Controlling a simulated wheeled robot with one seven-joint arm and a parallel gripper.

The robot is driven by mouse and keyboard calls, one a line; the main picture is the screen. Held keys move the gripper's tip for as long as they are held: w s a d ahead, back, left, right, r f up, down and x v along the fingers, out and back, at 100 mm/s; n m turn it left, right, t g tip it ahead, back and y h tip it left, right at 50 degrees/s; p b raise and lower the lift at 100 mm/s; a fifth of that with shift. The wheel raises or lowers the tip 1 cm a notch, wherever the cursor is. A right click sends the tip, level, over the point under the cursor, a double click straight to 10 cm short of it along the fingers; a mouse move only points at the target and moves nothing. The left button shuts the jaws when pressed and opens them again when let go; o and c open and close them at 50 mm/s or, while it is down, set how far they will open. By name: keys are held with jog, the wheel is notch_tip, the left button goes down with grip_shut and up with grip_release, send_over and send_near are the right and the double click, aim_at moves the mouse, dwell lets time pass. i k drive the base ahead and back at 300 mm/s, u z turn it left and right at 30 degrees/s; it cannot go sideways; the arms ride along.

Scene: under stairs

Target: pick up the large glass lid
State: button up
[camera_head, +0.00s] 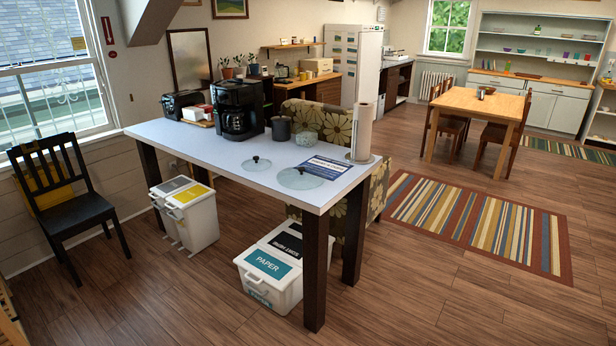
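The large glass lid (300,179) lies flat near the front right of the white-topped table (215,160), close to its front edge. It is clear, with a small knob on top. A smaller glass lid (257,163) lies to its left and a little farther back. A blue and white printed sheet or booklet (327,167) lies right behind the large lid; I cannot tell whether they touch. My gripper is not in view.
A paper towel roll (362,132) on a stand, a glass bowl (307,135), a dark canister (281,129) and a coffee maker (238,108) stand behind the lids. Bins (270,268) sit under the table. A black chair (68,205) stands left. Floor in front is clear.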

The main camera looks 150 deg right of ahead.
aim_at(298, 178)
jog(key=z, duration=1.7)
jog(key=k, duration=1.6)
